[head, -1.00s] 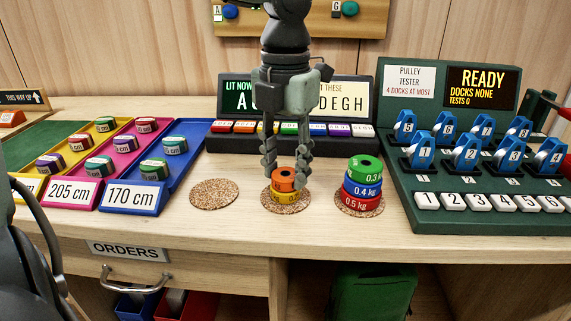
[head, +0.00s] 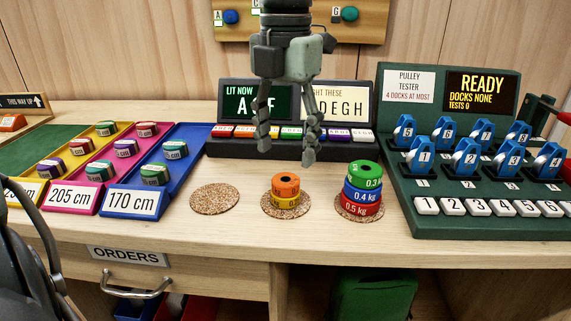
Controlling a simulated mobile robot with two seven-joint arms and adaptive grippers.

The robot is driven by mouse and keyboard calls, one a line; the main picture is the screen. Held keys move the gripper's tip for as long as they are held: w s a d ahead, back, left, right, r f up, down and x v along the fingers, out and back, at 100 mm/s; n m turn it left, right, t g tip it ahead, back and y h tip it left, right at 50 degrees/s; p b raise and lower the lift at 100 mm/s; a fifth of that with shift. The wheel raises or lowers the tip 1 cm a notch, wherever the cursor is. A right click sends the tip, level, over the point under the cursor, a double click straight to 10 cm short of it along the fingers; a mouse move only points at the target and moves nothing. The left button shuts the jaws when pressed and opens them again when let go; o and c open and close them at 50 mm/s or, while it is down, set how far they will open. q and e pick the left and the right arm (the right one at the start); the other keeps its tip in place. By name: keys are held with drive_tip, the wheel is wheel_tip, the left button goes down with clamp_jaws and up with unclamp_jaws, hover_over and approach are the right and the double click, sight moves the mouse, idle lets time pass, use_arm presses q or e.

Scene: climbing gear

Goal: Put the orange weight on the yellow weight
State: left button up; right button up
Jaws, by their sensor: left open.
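The orange weight (head: 286,184) sits on top of the yellow weight (head: 285,201), on the middle cork mat (head: 270,207). The two look roughly aligned and upright. My left gripper (head: 287,150) is open and empty, with its fingertips above and behind the orange weight, apart from it. On the right cork mat (head: 376,215) stands a stack with the green 0.3 weight (head: 364,172) on top, the blue 0.4 kg weight (head: 362,192) in the middle and the red 0.5 kg weight (head: 360,207) below. My right gripper does not show.
The left cork mat (head: 214,198) is empty. Trays (head: 136,202) of coloured rolls lie to the left. The green pulley tester (head: 400,213) with blue pulleys and numbered keys stands to the right. A sign box (head: 230,148) with coloured buttons stands behind the mats.

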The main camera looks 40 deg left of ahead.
sight(285, 179)
use_arm(q)
wheel_tip(285, 179, up, 7)
idle(0.3)
idle(0.4)
